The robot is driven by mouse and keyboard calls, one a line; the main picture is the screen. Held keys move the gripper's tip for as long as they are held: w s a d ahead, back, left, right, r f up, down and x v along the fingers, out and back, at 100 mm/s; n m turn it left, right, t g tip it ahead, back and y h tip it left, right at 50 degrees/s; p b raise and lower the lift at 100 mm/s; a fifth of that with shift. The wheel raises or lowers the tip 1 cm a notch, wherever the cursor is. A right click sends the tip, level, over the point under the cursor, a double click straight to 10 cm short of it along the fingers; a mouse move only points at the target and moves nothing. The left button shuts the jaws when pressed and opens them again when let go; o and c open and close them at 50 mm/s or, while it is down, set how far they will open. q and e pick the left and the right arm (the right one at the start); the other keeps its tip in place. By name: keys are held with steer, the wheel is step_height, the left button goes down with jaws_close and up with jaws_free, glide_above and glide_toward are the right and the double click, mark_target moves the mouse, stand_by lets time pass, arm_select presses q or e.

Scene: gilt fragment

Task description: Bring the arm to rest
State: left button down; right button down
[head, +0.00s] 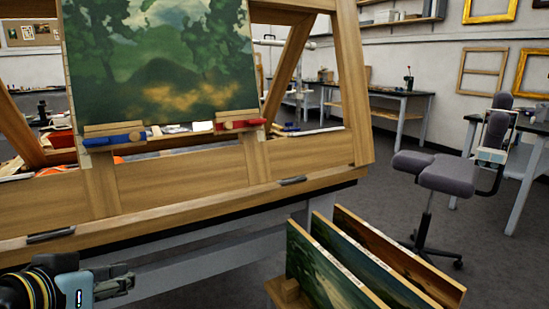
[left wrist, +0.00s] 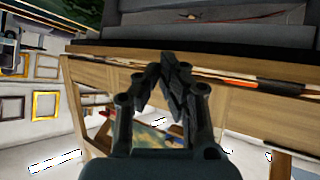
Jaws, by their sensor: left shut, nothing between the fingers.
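My left gripper (head: 113,281) is at the lower left of the head view, in front of the wooden easel bench. It is shut and empty. In the left wrist view the left gripper (left wrist: 170,62) shows its fingers meeting at the tips, with the bench's wooden edge (left wrist: 95,50) behind them. The fingers look apart from the wood, but the exact gap is hard to judge. My right gripper is in neither view.
A landscape painting (head: 160,55) stands on the wooden easel (head: 210,175), held by a blue clamp (head: 115,139) and a red clamp (head: 238,125). Several panels (head: 345,275) stand in a rack at lower front. A grey chair (head: 445,175) stands right. Floor between is open.

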arm_select(q)
steer(key=s+a+f+m+g+y, duration=0.1)
steer(key=s+a+f+g, duration=0.2)
steer(key=s, duration=0.7)
steer(key=s+a+f+g+y, duration=0.2)
steer(key=s+f+g, duration=0.2)
steer(key=s, duration=0.5)
step_height(320, 180, down, 25)
steer(key=s+a+g, duration=0.2)
steer(key=s+a+f, duration=0.1)
steer(key=s+f, duration=1.6)
steer(key=s, duration=0.2)
steer(key=shift+a+f+g+b, duration=0.2)
steer(key=shift+f+g+b, duration=0.15)
steer(key=shift+g+b, duration=0.1)
